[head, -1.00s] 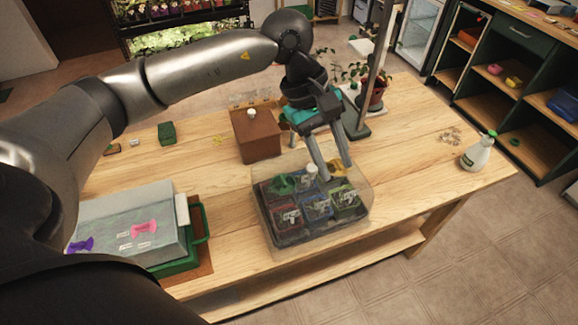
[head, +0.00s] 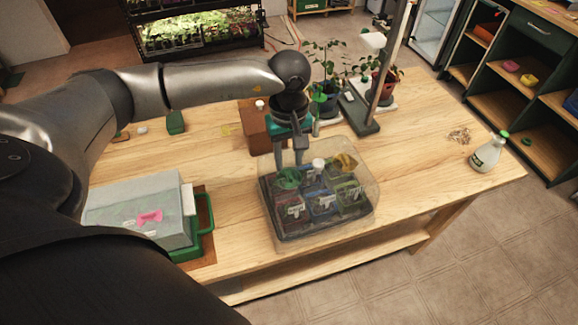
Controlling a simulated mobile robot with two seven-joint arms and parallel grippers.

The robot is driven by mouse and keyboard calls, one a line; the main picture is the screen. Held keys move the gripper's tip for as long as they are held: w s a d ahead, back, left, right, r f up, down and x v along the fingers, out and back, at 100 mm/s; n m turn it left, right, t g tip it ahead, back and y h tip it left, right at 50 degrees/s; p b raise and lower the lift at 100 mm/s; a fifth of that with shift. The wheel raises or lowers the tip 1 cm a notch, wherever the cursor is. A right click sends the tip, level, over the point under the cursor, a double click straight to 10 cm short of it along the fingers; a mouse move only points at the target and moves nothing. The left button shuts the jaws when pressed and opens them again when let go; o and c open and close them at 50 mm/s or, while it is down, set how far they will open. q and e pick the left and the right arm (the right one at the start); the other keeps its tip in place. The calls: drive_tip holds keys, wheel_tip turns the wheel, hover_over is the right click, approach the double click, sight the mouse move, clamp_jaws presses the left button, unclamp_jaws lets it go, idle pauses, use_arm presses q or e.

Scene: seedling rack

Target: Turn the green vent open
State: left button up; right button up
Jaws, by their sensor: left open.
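The clear-lidded seedling tray (head: 375,185) stands on the wooden table, with several small labelled pots inside. The green vent (head: 288,179) is at the back left of its lid, beside a white knob (head: 318,164) and a yellow vent (head: 345,162). My left gripper (head: 289,163) points down just behind and above the green vent. Its two fingers are apart with nothing between them. I cannot tell whether the fingertips touch the vent. My right gripper is out of view.
The table's right front is clear.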

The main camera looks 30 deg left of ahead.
sight(289, 174)
use_arm(q)
drive_tip(key=shift+f, duration=1.9)
clamp_jaws()
